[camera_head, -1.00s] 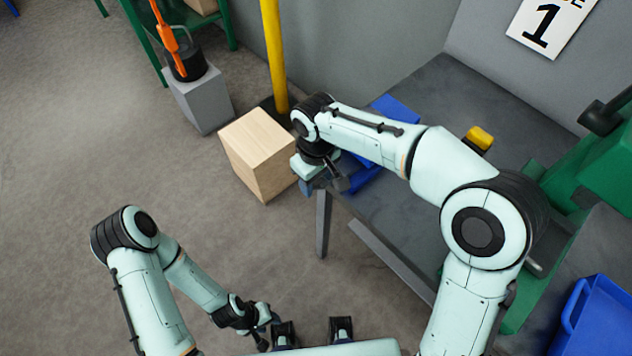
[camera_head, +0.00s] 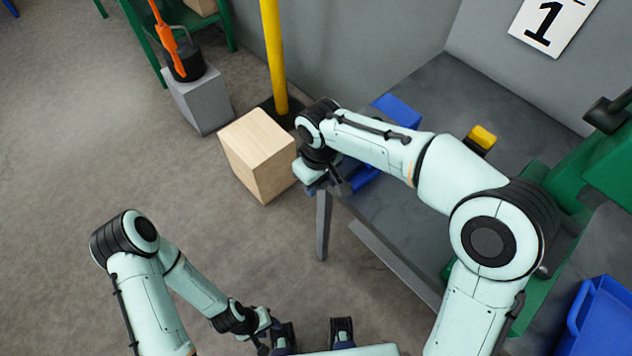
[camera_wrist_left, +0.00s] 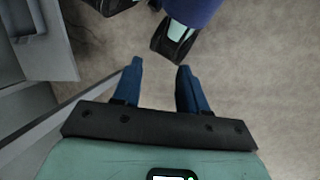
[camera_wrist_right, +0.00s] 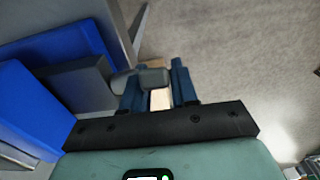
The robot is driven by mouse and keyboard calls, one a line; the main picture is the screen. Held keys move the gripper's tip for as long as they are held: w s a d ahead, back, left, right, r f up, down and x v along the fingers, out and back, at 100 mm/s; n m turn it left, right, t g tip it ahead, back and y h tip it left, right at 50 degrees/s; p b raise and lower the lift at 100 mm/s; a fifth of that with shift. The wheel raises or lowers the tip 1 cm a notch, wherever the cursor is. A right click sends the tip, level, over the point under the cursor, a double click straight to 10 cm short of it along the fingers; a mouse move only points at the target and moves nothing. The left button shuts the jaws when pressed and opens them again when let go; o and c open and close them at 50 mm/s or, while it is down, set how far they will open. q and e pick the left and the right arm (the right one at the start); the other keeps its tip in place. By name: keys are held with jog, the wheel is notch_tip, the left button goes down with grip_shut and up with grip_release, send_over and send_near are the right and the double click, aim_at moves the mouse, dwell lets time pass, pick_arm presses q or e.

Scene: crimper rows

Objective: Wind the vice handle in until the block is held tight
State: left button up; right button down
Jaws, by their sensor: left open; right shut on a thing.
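A blue vice (camera_head: 396,109) is fixed near the bench's left edge, largely hidden behind my right arm in the head view. In the right wrist view its blue body (camera_wrist_right: 35,110) and a dark grey part fill the left. My right gripper (camera_wrist_right: 158,76) is shut on the vice handle (camera_wrist_right: 150,78), a grey bar with a rounded end lying between the blue fingers. I cannot make out a block between the vice jaws. My left gripper (camera_wrist_left: 160,72) is open and empty over bare floor, low in the head view (camera_head: 264,338).
The grey bench (camera_head: 440,100) carries a yellow-topped item (camera_head: 482,137) and a green machine (camera_head: 590,170). A blue bin (camera_head: 600,318) is at lower right. A wooden box (camera_head: 258,155), a yellow post (camera_head: 273,55) and a grey plinth (camera_head: 200,100) stand left of the bench. Floor at left is clear.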

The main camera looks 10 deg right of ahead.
jog(key=t+b, duration=0.1)
jog(key=b, duration=0.1)
jog(key=t+y+b, duration=0.1)
jog(key=b, duration=0.2)
jog(key=shift+s+d+f+y, duration=0.1)
jog(key=shift+f+y, duration=0.1)
jog(key=shift+y, duration=0.1)
jog(key=t+y+b, duration=0.1)
jog(key=t+b, duration=0.1)
jog(key=b, duration=0.3)
jog(key=shift+r+y, duration=0.1)
jog(key=shift+y, duration=0.2)
jog(key=shift+t+b, duration=0.5)
jog(key=shift+b, duration=0.35)
jog(key=shift+r+y+b, duration=0.2)
jog(key=shift+y+b, duration=0.1)
jog(key=shift+b, duration=0.05)
pick_arm(q)
notch_tip(320, 180, down, 12)
jog(key=w+t, duration=0.1)
jog(key=w, duration=0.1)
jog(key=shift+a, duration=0.35)
jog(key=shift+f, duration=0.1)
pick_arm(e)
jog(key=c, duration=1)
grip_release()
jog(key=shift+o, duration=0.2)
jog(key=shift+s+d+r, duration=0.1)
